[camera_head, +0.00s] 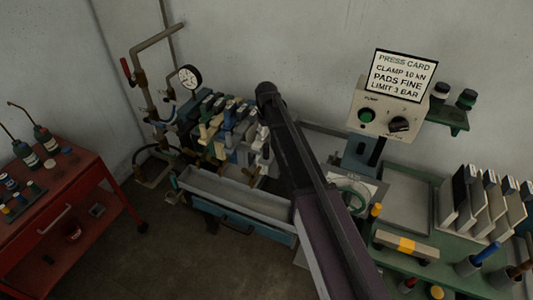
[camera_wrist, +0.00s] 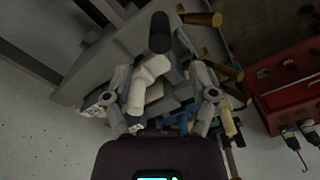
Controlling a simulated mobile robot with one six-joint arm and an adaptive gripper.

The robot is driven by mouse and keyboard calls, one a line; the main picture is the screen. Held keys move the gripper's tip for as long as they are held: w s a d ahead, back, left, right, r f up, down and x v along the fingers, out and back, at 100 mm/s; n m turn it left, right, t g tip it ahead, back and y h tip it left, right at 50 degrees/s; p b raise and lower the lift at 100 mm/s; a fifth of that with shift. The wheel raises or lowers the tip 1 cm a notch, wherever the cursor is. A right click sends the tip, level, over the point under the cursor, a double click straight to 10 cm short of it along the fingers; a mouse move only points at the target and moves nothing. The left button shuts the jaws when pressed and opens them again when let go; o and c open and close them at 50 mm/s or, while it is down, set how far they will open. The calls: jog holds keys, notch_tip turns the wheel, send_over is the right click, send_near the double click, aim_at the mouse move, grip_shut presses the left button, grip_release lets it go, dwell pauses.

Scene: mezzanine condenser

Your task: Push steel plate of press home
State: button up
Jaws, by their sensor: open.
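The press (camera_head: 222,130) stands at the back wall left of centre in the head view, with a row of upright blue, cream, grey and dark plates. Which one is the steel plate I cannot tell for certain. In the wrist view the row of plates (camera_wrist: 235,125) shows behind and to the right of my gripper. My gripper (camera_wrist: 165,100) is open, its two fingers spread over the press. A pale grey-white piece (camera_wrist: 150,78) and a dark round bar end (camera_wrist: 160,32) show between and above the fingers; contact is not clear. My arm hides the press's right end in the head view.
A grey trough (camera_head: 235,194) runs along the press's front. A pipe with a gauge (camera_head: 189,77) stands at its left. A red cart (camera_head: 75,205) is at left. The green bench (camera_head: 450,272) with plate rack and control box (camera_head: 385,112) is at right. The floor between is clear.

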aim_at(266, 149)
jog(key=shift+f+b, duration=3.7)
jog(key=shift+f, duration=0.35)
grip_shut()
